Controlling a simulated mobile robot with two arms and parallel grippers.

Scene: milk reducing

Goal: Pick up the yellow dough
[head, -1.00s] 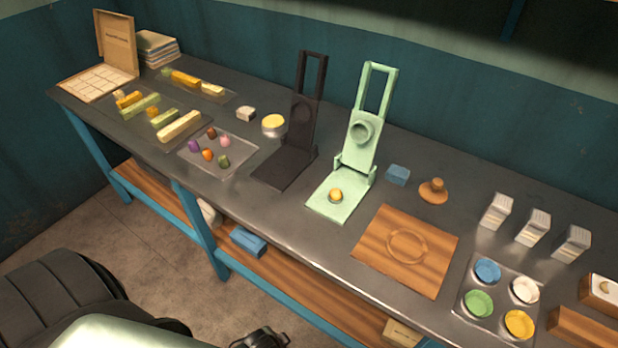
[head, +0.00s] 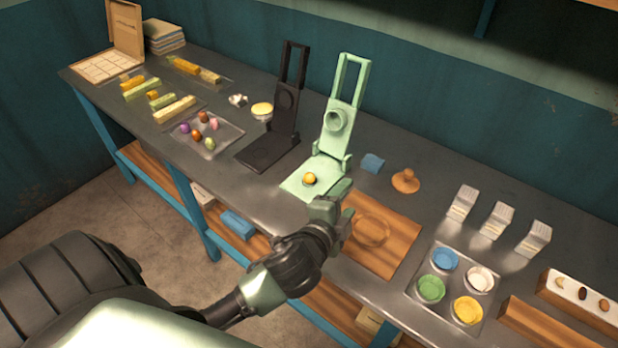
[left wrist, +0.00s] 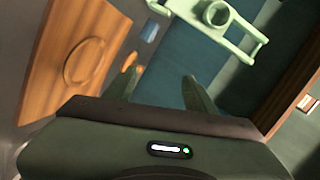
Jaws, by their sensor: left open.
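A small round yellow dough ball (head: 310,179) sits on the base plate of the light green press (head: 334,122), whose upper part stands raised. My left gripper (head: 335,194) is open and empty, to the right of the ball and near the press base's right edge, over the wooden board's near-left corner. In the left wrist view its two fingers (left wrist: 158,88) are spread with nothing between them. That view shows part of the green press (left wrist: 248,44) at the top, but the dough ball is not visible there. My right gripper is not in view.
A wooden board (head: 402,225) with a round ring lies right of the press. A blue block (head: 372,163) and a wooden stamp (head: 405,181) are behind it. A dark press (head: 287,117) stands to the left. A tray (head: 425,304) of coloured tubs, one yellow, is at right.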

